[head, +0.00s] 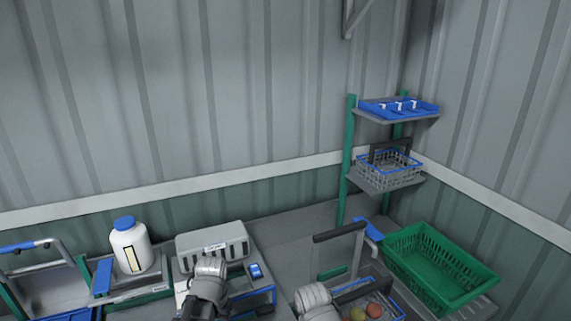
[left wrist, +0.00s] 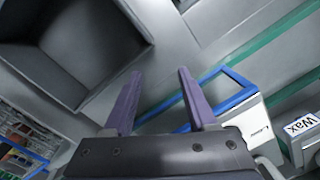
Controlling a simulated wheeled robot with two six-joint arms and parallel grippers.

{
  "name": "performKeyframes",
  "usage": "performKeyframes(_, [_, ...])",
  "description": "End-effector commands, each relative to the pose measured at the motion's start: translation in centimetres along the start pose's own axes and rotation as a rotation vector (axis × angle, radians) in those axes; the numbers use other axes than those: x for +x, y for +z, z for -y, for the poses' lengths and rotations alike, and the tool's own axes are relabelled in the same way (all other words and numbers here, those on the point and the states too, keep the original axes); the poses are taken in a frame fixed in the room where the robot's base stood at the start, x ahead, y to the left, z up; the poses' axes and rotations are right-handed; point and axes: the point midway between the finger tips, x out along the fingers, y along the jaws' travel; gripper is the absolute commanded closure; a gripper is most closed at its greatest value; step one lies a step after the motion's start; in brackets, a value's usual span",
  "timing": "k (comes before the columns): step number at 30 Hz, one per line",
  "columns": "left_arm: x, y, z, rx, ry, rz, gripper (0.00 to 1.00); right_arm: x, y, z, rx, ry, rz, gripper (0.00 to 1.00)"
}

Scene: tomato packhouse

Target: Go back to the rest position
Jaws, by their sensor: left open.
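My left gripper (left wrist: 159,74) is open, with its two purple fingers apart and nothing between them in the left wrist view. Below the fingers' gap lie a grey surface and a blue-edged pale box (left wrist: 228,95). In the head view my left arm comes up at the bottom, in front of a grey slotted box (head: 212,241); its fingers cannot be made out there. A rounded grey part of my right arm shows at the bottom centre; the right gripper's fingers are out of sight.
A white bottle with a blue cap (head: 130,246) stands on a bench at left. A wire basket with a dark handle (head: 343,284) holds round fruit near my right arm. A green crate (head: 441,266) stands at right. A shelf holds a blue tray (head: 399,107) and a grey basket (head: 388,169).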

Motion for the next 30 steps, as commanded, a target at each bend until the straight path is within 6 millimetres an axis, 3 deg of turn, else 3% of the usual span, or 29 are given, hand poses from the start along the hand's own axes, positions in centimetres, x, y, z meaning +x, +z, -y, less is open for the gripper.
performKeyframes(1, [0.1, 0.7, -3.0, 0.044, -0.007, -0.001, 0.43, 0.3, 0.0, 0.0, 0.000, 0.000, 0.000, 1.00])
performKeyframes(6, [0.1, 2.5, -9.9, 0.137, -0.028, -0.005, 0.43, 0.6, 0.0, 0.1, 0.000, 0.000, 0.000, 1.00])
performKeyframes(12, [0.1, 4.2, -14.2, 0.197, -0.042, -0.009, 0.43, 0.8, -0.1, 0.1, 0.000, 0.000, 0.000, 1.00])
performKeyframes(16, [0.1, 4.5, -15.1, 0.210, -0.045, -0.011, 0.43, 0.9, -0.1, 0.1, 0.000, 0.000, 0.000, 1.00])
performKeyframes(25, [0.1, 4.5, -15.2, 0.210, -0.045, -0.011, 0.43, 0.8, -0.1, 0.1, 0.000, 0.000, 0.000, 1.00])
performKeyframes(27, [0.1, 4.5, -15.2, 0.210, -0.045, -0.011, 0.50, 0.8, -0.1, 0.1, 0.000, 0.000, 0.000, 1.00])
performKeyframes(30, [0.1, 4.5, -15.2, 0.210, -0.045, -0.011, 0.50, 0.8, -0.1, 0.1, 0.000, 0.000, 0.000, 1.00])
